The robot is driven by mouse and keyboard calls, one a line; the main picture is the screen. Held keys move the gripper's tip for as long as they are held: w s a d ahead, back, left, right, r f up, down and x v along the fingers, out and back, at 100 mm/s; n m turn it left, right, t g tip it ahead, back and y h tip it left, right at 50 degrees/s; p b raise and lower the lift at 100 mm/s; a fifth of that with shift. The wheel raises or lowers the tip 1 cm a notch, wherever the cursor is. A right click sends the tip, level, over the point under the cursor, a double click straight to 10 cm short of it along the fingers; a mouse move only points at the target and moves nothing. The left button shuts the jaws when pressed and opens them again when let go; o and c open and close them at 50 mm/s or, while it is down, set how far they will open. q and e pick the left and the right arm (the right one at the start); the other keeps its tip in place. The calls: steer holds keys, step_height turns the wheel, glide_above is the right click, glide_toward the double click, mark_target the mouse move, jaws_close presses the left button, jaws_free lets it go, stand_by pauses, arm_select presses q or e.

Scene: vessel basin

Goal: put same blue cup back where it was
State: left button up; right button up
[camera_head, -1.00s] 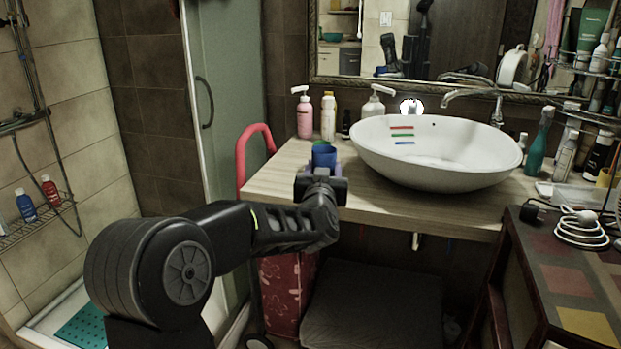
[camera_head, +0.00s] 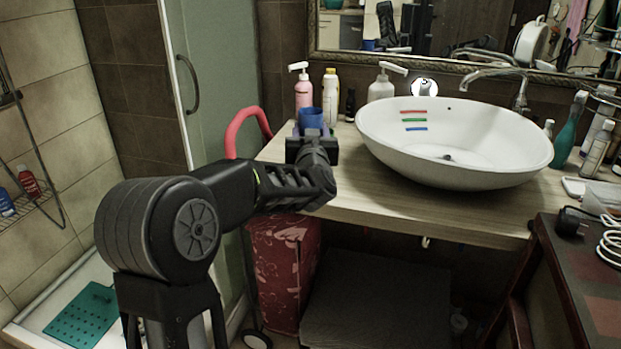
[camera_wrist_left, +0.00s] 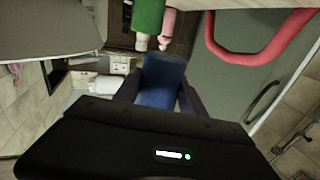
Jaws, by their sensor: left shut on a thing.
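The blue cup (camera_head: 311,117) is upright at the left part of the wooden counter (camera_head: 385,200), in the head view. My left gripper (camera_head: 312,134) is shut on it from the front, and the gripper body hides the cup's lower part. The cup also shows between the two fingers in the left wrist view (camera_wrist_left: 161,82). I cannot tell whether the cup's base touches the counter. My right gripper is not in either view.
A red curved handle (camera_head: 236,128) rises at the counter's left edge.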

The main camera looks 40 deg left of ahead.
arm_select(q)
step_height(320, 180, down, 6)
steer(key=shift+a+f+b, duration=0.1)
steer(key=shift+b, duration=0.65)
steer(key=shift+f, duration=0.1)
steer(key=shift+f+b, duration=0.35)
steer(key=shift+f, duration=1.5)
steer(key=shift+f, duration=0.1)
steer(key=shift+f, duration=0.15)
steer(key=o, duration=1.4)
steer(key=shift+r, duration=0.25)
steer(key=v, duration=1.2)
